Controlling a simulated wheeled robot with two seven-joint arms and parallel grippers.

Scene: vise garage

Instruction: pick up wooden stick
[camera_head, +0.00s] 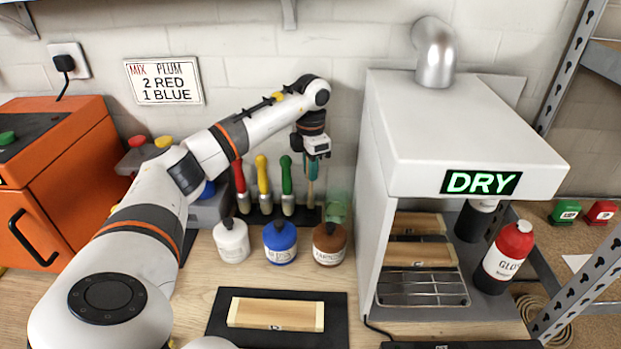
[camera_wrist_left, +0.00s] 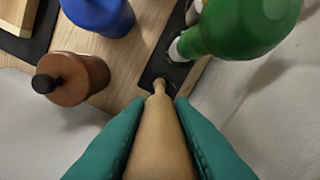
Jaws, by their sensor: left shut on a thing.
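The wooden stick (camera_wrist_left: 160,135) is tan and narrows to a small knob at its far end. In the left wrist view it runs up between the two teal fingers of my left gripper (camera_wrist_left: 152,128), which is shut on it. Its knobbed end points at the black rack (camera_wrist_left: 165,68); I cannot tell if it touches it. In the head view my left gripper (camera_head: 311,170) hangs over the right end of the rack (camera_head: 262,217), beside a green-handled brush (camera_head: 286,178). The stick is mostly hidden there. My right gripper is not in view.
Red and yellow brushes (camera_head: 263,178) stand left of the green one. White, blue and brown bottles (camera_head: 331,246) stand in front. The white DRY cabinet (camera_head: 374,210) is close on the right. A wooden block (camera_head: 276,313) lies on a black mat (camera_head: 218,330) in front.

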